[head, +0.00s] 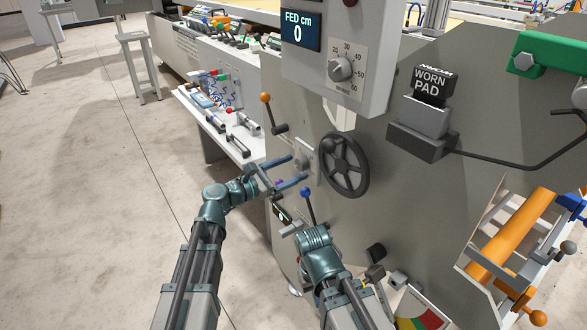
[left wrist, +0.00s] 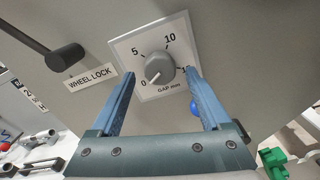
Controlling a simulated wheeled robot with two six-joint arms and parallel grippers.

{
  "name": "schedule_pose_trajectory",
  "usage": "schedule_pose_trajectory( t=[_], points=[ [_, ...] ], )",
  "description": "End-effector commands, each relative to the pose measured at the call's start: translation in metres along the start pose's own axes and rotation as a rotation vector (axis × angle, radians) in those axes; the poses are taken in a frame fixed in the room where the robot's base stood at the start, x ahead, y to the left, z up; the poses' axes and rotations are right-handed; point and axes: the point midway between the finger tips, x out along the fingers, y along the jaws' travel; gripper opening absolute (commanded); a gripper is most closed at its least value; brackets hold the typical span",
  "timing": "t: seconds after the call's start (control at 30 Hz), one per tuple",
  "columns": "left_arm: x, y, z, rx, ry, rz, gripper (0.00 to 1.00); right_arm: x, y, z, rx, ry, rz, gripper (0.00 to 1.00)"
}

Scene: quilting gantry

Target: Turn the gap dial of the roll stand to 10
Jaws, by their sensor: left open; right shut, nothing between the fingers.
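The gap dial is a grey round knob on a white plate marked 0, 5, 10 and further, labelled GAP mm. In the left wrist view the dial (left wrist: 159,67) has its white pointer mark at 0. In the head view its plate (head: 304,153) is on the grey side panel, left of the black handwheel. My left gripper (head: 298,167) is open in front of the plate, its blue fingers below and to either side of the knob, with nothing between them. My right gripper (head: 314,240) is lower, by the blue-balled lever; its fingertips are not clearly visible.
A black handwheel (head: 344,165) stands close to the right of the dial. The orange-knobbed wheel lock lever (head: 272,112) is up and left, and the blue-balled lever (head: 307,193) is below. A control box (head: 340,68) overhangs above. Open floor lies left.

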Motion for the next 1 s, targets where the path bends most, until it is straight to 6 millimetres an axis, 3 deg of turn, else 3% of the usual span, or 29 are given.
schedule_pose_trajectory(
  t=[0.43, 0.87, 1.0],
  points=[
    [0.0089, -0.0004, 0.0001, 0.000, 0.000, 0.000, 0.81, 0.0000, 0.0000, 0.0000, 0.000, 0.000, 0.000, 0.00],
    [0.0086, -0.0004, 0.0000, 0.000, 0.000, -0.001, 0.03, 0.0000, 0.0000, 0.0000, 0.000, 0.000, 0.000, 0.00],
    [0.0086, -0.0005, 0.0000, 0.002, 0.000, -0.001, 0.00, 0.0000, 0.0000, 0.0000, 0.000, 0.000, 0.000, 0.00]
  ],
)
